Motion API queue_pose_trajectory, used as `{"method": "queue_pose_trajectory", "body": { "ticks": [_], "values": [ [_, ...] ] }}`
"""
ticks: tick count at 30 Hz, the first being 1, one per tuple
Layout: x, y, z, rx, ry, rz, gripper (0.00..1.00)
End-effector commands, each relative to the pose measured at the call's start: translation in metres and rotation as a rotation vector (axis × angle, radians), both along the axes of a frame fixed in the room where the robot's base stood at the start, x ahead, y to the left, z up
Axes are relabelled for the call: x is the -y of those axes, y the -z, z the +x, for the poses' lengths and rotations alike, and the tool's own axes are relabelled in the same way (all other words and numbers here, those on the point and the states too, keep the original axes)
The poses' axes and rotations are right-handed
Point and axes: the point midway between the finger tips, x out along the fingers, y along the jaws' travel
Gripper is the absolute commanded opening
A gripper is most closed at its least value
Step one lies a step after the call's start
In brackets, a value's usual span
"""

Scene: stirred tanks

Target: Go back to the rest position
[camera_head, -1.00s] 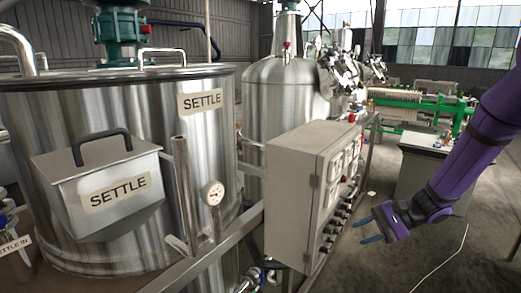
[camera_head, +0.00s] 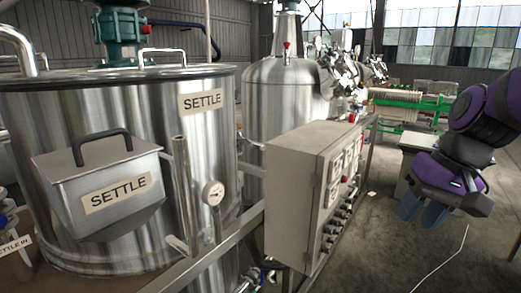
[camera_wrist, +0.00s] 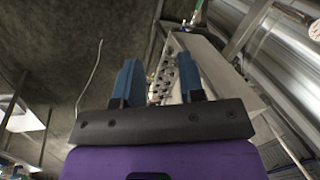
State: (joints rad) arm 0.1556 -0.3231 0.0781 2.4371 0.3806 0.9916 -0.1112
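My gripper (camera_head: 423,211) hangs at the right of the head view, over the floor and to the right of the grey control cabinet. It is purple with blue fingers. In the wrist view its two blue fingers (camera_wrist: 158,85) stand apart with nothing between them. It touches nothing that I can see.
The control cabinet (camera_head: 293,192) with several knobs stands left of my gripper. A steel tank labelled SETTLE (camera_head: 90,105) fills the left, with a second tank (camera_head: 283,105) behind. A pale bench (camera_head: 412,150) stands behind my arm. The floor (camera_head: 380,260) in front is clear.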

Motion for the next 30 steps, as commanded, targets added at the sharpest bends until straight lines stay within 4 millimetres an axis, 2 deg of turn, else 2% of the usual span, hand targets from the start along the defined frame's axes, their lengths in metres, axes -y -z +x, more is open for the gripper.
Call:
{"method": "queue_pose_trajectory", "body": {
  "ticks": [9, 15, 20, 30],
  "values": [
    [0.018, -0.040, -0.053, 0.240, -0.075, -0.210, 0.36],
    [0.029, -0.054, -0.076, 0.352, -0.095, -0.294, 0.36],
    [0.033, -0.058, -0.083, 0.389, -0.100, -0.321, 0.36],
    [0.033, -0.058, -0.083, 0.391, -0.101, -0.323, 0.36]
  ]
}}
